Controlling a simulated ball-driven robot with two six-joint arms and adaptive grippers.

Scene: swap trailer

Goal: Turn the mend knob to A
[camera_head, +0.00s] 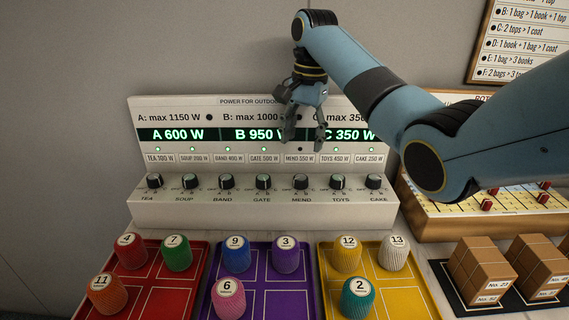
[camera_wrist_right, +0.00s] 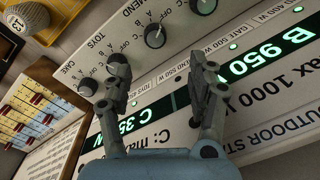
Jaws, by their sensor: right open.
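The mend knob (camera_head: 301,182) is a small black dial with a light pointer, between the gate and toys knobs on the white power panel. Its setting is too small to read surely. It also shows in the right wrist view (camera_wrist_right: 155,36), beyond the fingertips. My right gripper (camera_head: 300,134) hangs in front of the panel's upper face, above the mend knob, with fingers apart and empty. In the right wrist view the open fingers (camera_wrist_right: 162,75) point toward the knob row and are apart from the mend knob. My left gripper is not in view.
The panel display (camera_head: 170,134) reads A 600 W, B 950 W, C 350 W. The mend lamp (camera_head: 299,150) looks dark; the others glow green. Numbered cylinders stand on red (camera_head: 187,291), purple (camera_head: 260,298) and yellow (camera_head: 397,292) trays in front. Brown boxes (camera_head: 480,265) stand at right.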

